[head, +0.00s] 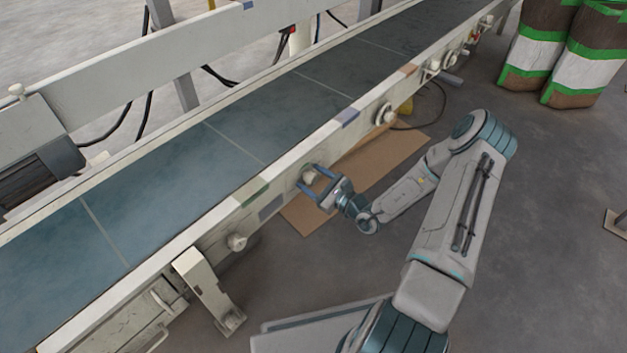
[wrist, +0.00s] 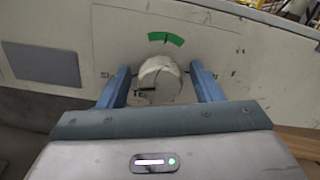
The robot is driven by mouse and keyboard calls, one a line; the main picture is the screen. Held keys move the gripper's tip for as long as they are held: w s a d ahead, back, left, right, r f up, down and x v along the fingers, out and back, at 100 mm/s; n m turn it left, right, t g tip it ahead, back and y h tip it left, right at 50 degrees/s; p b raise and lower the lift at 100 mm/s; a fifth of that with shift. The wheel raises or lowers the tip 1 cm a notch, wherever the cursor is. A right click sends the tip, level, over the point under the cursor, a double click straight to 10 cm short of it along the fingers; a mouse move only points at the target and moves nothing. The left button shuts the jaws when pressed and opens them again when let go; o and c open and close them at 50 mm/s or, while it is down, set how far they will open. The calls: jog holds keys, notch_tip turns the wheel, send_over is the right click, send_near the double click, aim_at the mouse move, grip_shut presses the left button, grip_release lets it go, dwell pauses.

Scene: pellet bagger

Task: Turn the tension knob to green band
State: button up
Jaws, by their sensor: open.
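The tension knob (wrist: 160,82) is a pale, worn round knob on the side rail of the conveyor. In the wrist view a green band (wrist: 166,38) is marked on the rail just above it. My gripper (wrist: 162,84) is open, with one blue finger on each side of the knob. I cannot tell whether the fingers touch it. In the head view my gripper (head: 313,177) reaches the rail from the right, and the knob (head: 308,175) shows between its fingers. The knob's pointer is not clear, and its lower part is hidden by my gripper.
The conveyor belt (head: 190,170) runs diagonally behind the rail. Other knobs (head: 237,242) sit along the same rail. A support leg (head: 207,290) stands at lower left. Cardboard (head: 375,165) lies on the floor under the rail. Striped sacks (head: 585,55) stand at upper right.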

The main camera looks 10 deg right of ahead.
jog(key=shift+c, duration=0.3)
jog(key=c, duration=0.9)
jog(key=shift+c, duration=0.2)
jog(key=shift+r+m+p, duration=0.1)
jog(key=shift+m+p, duration=0.3)
jog(key=shift+p, duration=0.2)
jog(key=m+p, duration=0.2)
jog(key=shift+r+p, duration=0.1)
jog(key=shift+p, duration=0.25)
jog(key=m+p, duration=0.4)
jog(key=m, duration=0.1)
jog(key=shift+p, duration=0.4)
jog(key=m+p, duration=0.3)
jog(key=m, duration=0.3)
jog(key=shift+m, duration=0.4)
jog(key=m, duration=0.2)
jog(key=m+p, duration=0.1)
jog(key=m, duration=0.3)
jog(key=shift+f, duration=0.25)
jog(key=shift+m, duration=0.3)
